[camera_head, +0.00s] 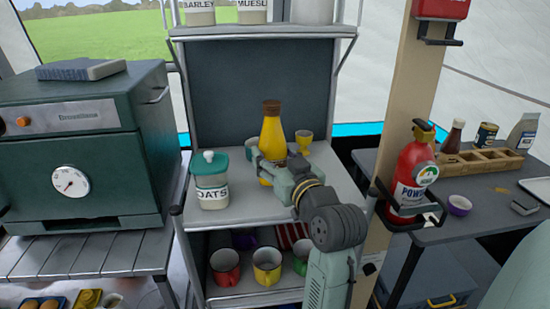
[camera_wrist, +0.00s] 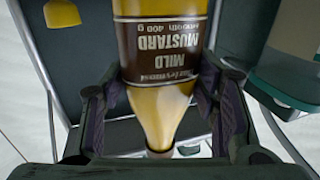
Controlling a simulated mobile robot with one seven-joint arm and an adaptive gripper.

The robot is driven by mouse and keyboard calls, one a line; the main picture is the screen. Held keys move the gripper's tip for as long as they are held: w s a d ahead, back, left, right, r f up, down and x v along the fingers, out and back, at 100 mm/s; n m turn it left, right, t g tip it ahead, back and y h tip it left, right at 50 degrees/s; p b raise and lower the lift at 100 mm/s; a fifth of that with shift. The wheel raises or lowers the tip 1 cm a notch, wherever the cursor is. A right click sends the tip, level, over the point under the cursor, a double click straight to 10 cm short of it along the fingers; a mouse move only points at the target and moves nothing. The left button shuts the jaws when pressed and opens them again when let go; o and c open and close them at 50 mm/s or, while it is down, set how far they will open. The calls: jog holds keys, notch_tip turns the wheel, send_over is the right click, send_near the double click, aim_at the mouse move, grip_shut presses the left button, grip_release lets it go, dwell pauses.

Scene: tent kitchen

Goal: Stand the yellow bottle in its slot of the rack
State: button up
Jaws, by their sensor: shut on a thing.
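The yellow bottle (camera_head: 272,137) has a brown cap and stands upright at the middle shelf of the shelving unit. In the wrist view its brown "Mild Mustard" label shows upside down on the bottle (camera_wrist: 160,110). My gripper (camera_head: 268,172) is shut around it, with one finger on each side in the wrist view (camera_wrist: 160,105). Whether the bottle's base touches the shelf is hidden. The wooden rack (camera_head: 452,170) is on the table at far right.
An oats jar (camera_head: 211,182) stands left of the bottle; a yellow cup (camera_head: 303,139) is right behind it. A wooden post (camera_head: 405,90) and red extinguisher (camera_head: 413,175) stand between shelf and right table (camera_head: 455,232). A purple bowl (camera_head: 459,204) sits before the rack.

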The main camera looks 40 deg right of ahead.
jog(key=shift+f, duration=0.55)
jog(key=shift+f, duration=0.2)
jog(key=o, duration=1.6)
